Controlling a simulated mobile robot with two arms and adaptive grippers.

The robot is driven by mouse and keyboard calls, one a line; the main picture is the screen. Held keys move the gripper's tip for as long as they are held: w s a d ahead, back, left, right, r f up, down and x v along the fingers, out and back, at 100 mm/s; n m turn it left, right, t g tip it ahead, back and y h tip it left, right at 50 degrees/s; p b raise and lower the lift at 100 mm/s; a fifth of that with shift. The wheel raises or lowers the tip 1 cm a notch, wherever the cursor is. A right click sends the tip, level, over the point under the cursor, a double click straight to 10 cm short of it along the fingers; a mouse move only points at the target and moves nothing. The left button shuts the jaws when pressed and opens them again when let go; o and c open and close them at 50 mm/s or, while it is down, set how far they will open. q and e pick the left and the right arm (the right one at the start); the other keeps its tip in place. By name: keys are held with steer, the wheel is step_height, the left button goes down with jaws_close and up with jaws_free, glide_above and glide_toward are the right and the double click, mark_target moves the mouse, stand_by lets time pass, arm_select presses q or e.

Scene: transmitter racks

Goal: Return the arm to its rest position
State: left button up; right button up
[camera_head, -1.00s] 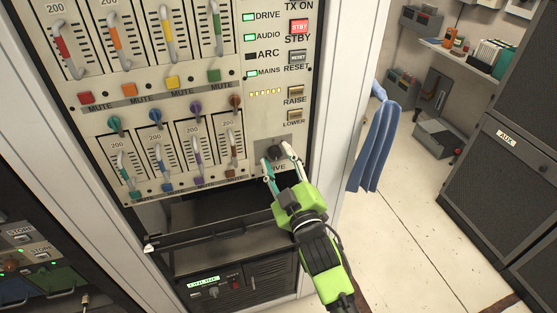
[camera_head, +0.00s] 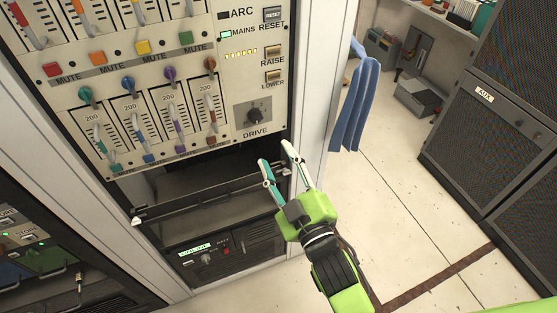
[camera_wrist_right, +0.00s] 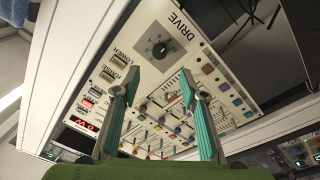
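My right gripper (camera_head: 277,165) is green with two slim teal-and-white fingers. It is open and empty, in front of the rack below the panel's lower right corner. The black DRIVE knob (camera_head: 255,115) sits on the cream control panel (camera_head: 236,140), above and left of the fingertips and apart from them. In the right wrist view the knob (camera_wrist_right: 160,49) shows beyond the spread fingers (camera_wrist_right: 158,95), with nothing between them. My left gripper is not in view.
An open black shelf (camera_head: 215,190) juts out below the panel. A blue cloth (camera_head: 355,105) hangs right of the rack. A dark AUX cabinet (camera_head: 490,130) stands at the right. The pale floor (camera_head: 400,200) between them is clear.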

stand_by(0.5)
steer(key=s+d+f+m+g+h, duration=0.1)
steer(key=s+d+f+g, duration=0.15)
steer(key=f, duration=1.05)
steer(key=s+d+f+m+g+h, duration=0.1)
steer(key=s+f+g, duration=0.2)
steer(key=f, duration=0.9)
steer(key=s+d+f+m+g+h, duration=0.1)
steer(key=s+d+f+m+g, duration=0.1)
steer(key=f, duration=1.1)
steer(key=s+d+f+m+g+h, duration=0.1)
steer(key=s+d+f+g, duration=0.25)
steer(key=s+f, duration=0.55)
steer(key=s+d+f+m+g+h, duration=0.15)
steer(key=s+d+f, duration=0.25)
steer(key=s+f, duration=0.45)
steer(key=s+d+f+m+g, duration=0.1)
steer(key=s+d+f+g, duration=0.1)
steer(key=s, duration=0.6)
steer(key=s+d+f+m+g, duration=0.1)
steer(key=s+d+f, duration=0.3)
steer(key=s, duration=0.5)
steer(key=shift+d+f+g, duration=0.4)
steer(key=shift+f+g, duration=0.15)
steer(key=shift+g, duration=0.2)
